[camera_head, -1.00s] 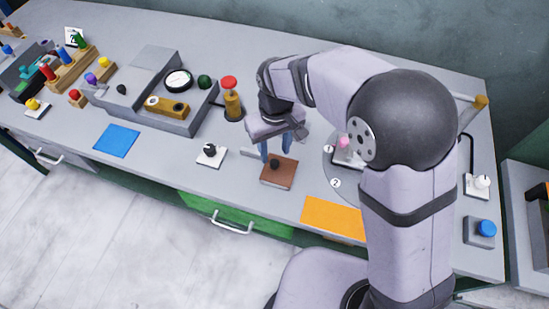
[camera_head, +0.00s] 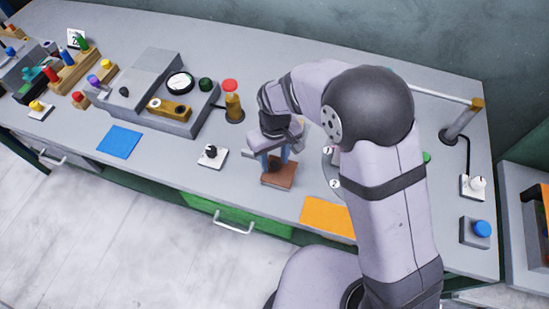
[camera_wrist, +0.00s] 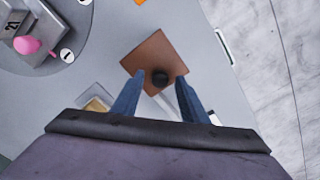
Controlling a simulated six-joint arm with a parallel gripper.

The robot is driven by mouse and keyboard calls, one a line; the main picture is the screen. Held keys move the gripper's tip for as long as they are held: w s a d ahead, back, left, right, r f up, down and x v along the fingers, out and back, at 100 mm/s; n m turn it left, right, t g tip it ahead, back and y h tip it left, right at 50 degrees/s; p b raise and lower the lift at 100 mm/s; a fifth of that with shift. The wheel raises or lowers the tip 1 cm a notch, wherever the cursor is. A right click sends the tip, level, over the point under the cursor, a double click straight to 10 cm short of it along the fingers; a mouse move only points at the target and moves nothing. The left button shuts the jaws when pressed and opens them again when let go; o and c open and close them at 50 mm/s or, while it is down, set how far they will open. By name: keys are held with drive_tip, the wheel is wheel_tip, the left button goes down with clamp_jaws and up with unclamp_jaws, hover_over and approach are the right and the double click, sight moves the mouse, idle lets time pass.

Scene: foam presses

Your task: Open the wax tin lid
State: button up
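A brown square box with a black round knob on top, which looks like the wax tin (camera_head: 285,181), sits near the front edge of the grey bench. The lid appears to be on. My gripper (camera_head: 274,160) points down over the box. In the wrist view its two blue fingers (camera_wrist: 158,97) are spread apart, with the knob seen between and just beyond their tips. I cannot tell whether they touch it; nothing appears held. In the head view the fingers partly cover the knob.
A white plate with a black knob (camera_head: 211,155) lies left of the box, and an orange mat (camera_head: 327,215) lies right of it. A round plate with a pink piece (camera_wrist: 27,45) is nearby.

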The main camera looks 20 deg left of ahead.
drive_tip(key=shift+f, duration=0.45)
clamp_jaws()
drive_tip(key=a, duration=0.9)
drive_tip(key=shift+r, duration=0.1)
unclamp_jaws()
drive_tip(key=shift+d, duration=0.1)
wheel_tip(320, 180, up, 7)
drive_tip(key=b, duration=0.3)
drive_tip(key=shift+r, duration=0.15)
